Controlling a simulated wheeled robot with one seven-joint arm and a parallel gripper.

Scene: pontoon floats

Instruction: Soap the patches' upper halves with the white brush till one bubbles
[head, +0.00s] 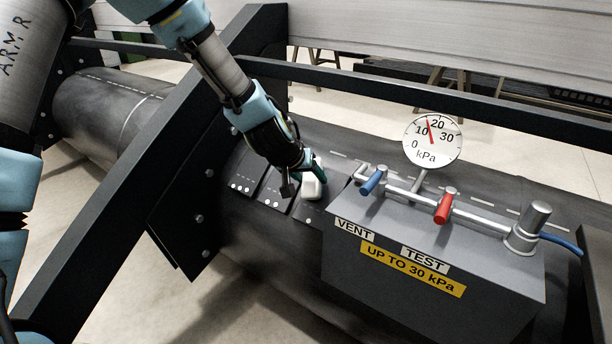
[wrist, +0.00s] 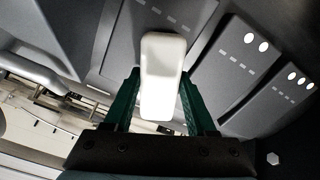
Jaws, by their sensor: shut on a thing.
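My gripper (head: 304,178) is shut on the white brush (head: 311,187), which also shows between the green fingers in the wrist view (wrist: 162,75). The brush is over the nearest dark patch (head: 309,212) on the black float; whether it touches is unclear. To its left are a middle patch with two white dots (wrist: 240,58) and a far patch with three dots (wrist: 284,98). They also show in the head view as the middle patch (head: 276,186) and the far patch (head: 247,168). Each has a dashed line across it. I see no bubbles; the brush hides part of the nearest patch.
A grey test box (head: 430,265) stands right of the patches, with a blue lever (head: 373,181), a red lever (head: 445,206) and a gauge (head: 432,141) reading between 10 and 20 kPa. A black frame beam (head: 150,165) crosses at left; a rail (head: 430,92) runs behind.

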